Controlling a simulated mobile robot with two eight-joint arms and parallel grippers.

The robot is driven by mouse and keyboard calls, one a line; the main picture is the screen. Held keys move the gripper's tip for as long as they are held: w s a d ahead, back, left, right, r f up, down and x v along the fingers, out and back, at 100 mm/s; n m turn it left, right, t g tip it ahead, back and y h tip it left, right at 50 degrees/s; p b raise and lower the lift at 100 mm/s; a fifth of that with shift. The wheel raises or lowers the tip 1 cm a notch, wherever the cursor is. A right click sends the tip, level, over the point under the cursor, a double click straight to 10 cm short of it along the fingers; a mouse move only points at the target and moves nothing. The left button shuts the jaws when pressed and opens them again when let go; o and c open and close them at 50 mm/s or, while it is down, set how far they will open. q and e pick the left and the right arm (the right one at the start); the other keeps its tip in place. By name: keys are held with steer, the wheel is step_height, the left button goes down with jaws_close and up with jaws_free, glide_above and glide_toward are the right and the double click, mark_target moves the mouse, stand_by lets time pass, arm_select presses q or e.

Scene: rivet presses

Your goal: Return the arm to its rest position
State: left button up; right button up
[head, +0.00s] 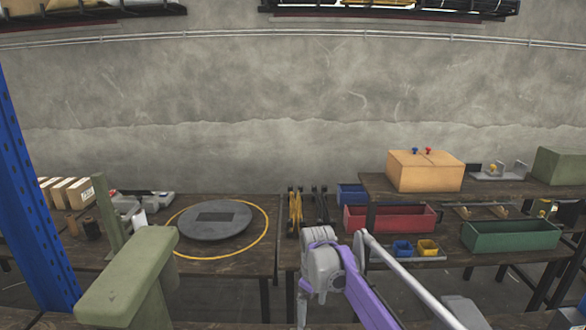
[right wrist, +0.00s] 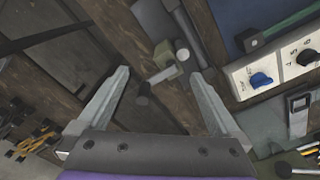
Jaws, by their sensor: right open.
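My right arm (head: 325,262), with its purple link and grey joint, reaches in from the lower right of the head view, over the front of the workbench. Its fingertips are hard to make out there. In the right wrist view my right gripper (right wrist: 160,75) is open, with its two grey fingers spread wide and nothing held between them. Beyond the fingers are a small olive block (right wrist: 165,55) and a dark cylinder (right wrist: 143,92), both apart from my grip as far as I can tell. My left gripper is in neither view.
A sage-green stand (head: 125,280) rises at front left, by a blue post (head: 35,190). A round grey plate (head: 212,222) lies on the bench inside a yellow ring. Red (head: 390,219) and green (head: 510,236) bins stand right. A control panel (right wrist: 275,75) shows in the right wrist view.

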steer(key=s+d+r+m+t, duration=0.1)
steer(key=s+d+r+m, duration=0.2)
steer(key=s, duration=0.5)
steer(key=s+d+r+m+t, duration=0.1)
steer(key=s+d+m+t, duration=0.1)
steer(key=s+d, duration=0.45)
steer(key=s+d+f+m+t, duration=0.1)
steer(key=s+f+m, duration=0.1)
steer(key=s, duration=0.6)
steer(key=s+d+f+m+t, duration=0.1)
steer(key=s+d+f+m, duration=0.1)
steer(key=s+f, duration=0.3)
steer(key=s+m, duration=0.1)
steer(key=s, duration=0.2)
steer(key=shift+s+f, duration=0.3)
